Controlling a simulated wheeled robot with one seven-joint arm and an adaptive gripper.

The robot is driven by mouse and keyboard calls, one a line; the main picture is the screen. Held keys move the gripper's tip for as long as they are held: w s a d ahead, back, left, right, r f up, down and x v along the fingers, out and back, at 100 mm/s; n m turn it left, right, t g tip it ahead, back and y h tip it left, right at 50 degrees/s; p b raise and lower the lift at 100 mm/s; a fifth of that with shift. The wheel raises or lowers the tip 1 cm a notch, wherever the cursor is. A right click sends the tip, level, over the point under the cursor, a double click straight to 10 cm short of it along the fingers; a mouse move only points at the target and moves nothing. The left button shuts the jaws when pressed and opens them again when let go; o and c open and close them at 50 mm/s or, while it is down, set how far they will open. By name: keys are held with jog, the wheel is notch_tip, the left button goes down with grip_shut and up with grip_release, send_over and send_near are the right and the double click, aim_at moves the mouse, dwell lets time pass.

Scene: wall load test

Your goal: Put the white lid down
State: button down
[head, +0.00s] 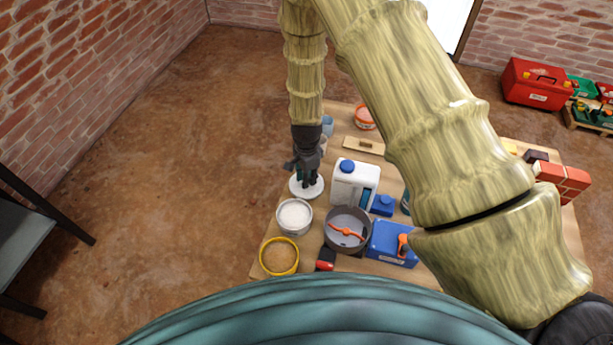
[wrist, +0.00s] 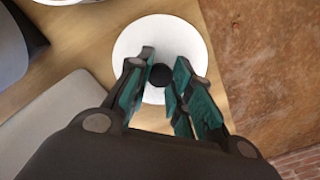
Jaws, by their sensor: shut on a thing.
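The white lid (head: 298,189) is a round disc near the left edge of the wooden table, just behind the white bucket (head: 294,216). My gripper (head: 309,181) is directly above it, pointing down. In the wrist view the lid (wrist: 130,42) shows whole except where the fingers cover it, with a dark round knob (wrist: 160,75) at its middle. The gripper's fingers (wrist: 160,78) are closed around the knob. The lid looks level; I cannot tell whether it touches the table or hangs just above it.
The table (head: 268,222) carries a white jug (head: 355,186), a dark bucket (head: 347,231), a yellow-rimmed tub (head: 279,257), a blue case (head: 390,246) and a wooden float (head: 363,146). The table's left edge is close to the lid, with bare floor (head: 170,170) beyond.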

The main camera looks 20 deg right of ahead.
jog(key=shift+f, duration=0.15)
jog(key=shift+f, duration=0.15)
jog(key=c, duration=1.3)
grip_release()
notch_tip(320, 180, up, 12)
jog(key=shift+r+b, duration=0.15)
jog(key=shift+b, duration=0.75)
jog(key=shift+r, duration=0.1)
